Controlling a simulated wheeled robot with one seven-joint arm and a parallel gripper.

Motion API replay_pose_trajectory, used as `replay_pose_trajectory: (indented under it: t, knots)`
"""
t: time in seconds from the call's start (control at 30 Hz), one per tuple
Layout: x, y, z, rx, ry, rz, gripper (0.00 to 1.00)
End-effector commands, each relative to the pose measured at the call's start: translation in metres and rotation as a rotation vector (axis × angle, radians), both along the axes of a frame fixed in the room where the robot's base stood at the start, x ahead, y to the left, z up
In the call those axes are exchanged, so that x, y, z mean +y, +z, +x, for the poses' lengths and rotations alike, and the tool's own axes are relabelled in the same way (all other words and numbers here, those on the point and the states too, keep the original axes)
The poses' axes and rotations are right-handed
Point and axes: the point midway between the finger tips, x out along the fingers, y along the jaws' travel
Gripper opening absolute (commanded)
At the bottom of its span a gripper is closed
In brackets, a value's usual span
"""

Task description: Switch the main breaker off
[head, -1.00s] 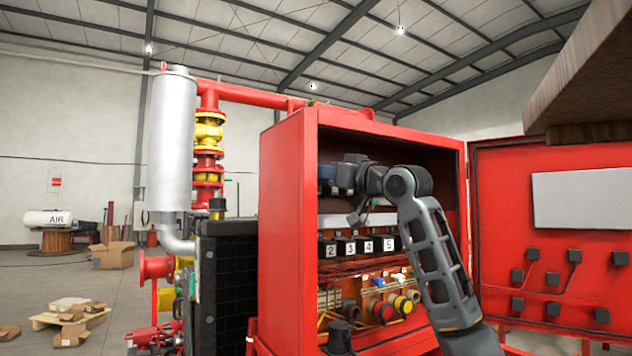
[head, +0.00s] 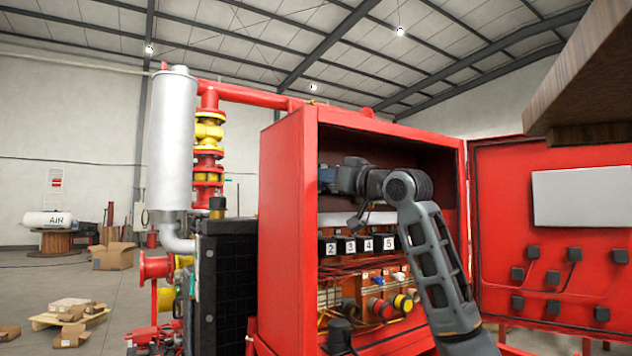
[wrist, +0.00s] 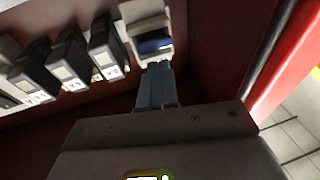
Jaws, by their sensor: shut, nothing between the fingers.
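My gripper (wrist: 155,85) is shut and empty in the wrist view, its two fingers side by side. Just beyond the fingertips is a pale-framed device with a dark blue middle (wrist: 150,40), which looks like the main breaker. The fingertips overlap its lower edge in the picture; I cannot tell whether they touch it. Its lever position is not clear. In the head view, my gripper reaches into the upper part of the open red cabinet (head: 285,240). There the cabinet's side wall and my arm hide the fingertips and the breaker.
Several dark modules with pale labels (wrist: 70,60) stand left of the device. Numbered black blocks (head: 358,245) and coloured buttons sit lower in the cabinet. The cabinet's red side wall (wrist: 287,65) is close on the right. The open door (head: 560,260) is at right.

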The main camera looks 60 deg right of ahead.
Motion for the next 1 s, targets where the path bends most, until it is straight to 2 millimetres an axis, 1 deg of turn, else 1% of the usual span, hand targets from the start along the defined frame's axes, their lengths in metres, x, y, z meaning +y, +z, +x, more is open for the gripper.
replay_pose_trajectory:
  t: [0.17, 1.0]
  knots:
    - [0.002, 0.001, -0.004, -0.001, 0.0, 0.0, 0.0]
    - [0.034, 0.007, -0.055, -0.002, 0.0, -0.002, 0.0]
